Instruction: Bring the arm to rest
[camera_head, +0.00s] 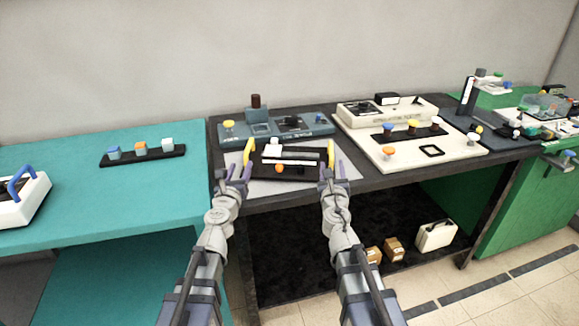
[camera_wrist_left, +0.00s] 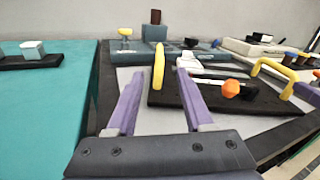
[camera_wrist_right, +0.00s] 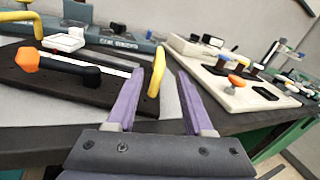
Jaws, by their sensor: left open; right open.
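My left gripper (camera_head: 238,172) is open and empty at the left end of a black board (camera_head: 260,170) on a grey mat (camera_head: 233,158). Its purple fingers (camera_wrist_left: 160,100) show apart in the left wrist view, near a yellow handle (camera_wrist_left: 158,66). My right gripper (camera_head: 334,174) is open and empty at the board's right end, near another yellow handle (camera_wrist_right: 156,72). Its purple fingers (camera_wrist_right: 155,100) are apart in the right wrist view. The board carries an orange knob (camera_head: 279,168), a white block (camera_head: 273,148) and a light bar with a dark part.
A blue-grey device (camera_head: 318,127) stands behind the board. A cream panel (camera_head: 379,156) with coloured knobs is at the right. A teal table (camera_head: 60,190) at the left bears a black strip of blocks (camera_head: 168,154). Boxes (camera_head: 393,248) and a white case (camera_head: 435,235) sit below.

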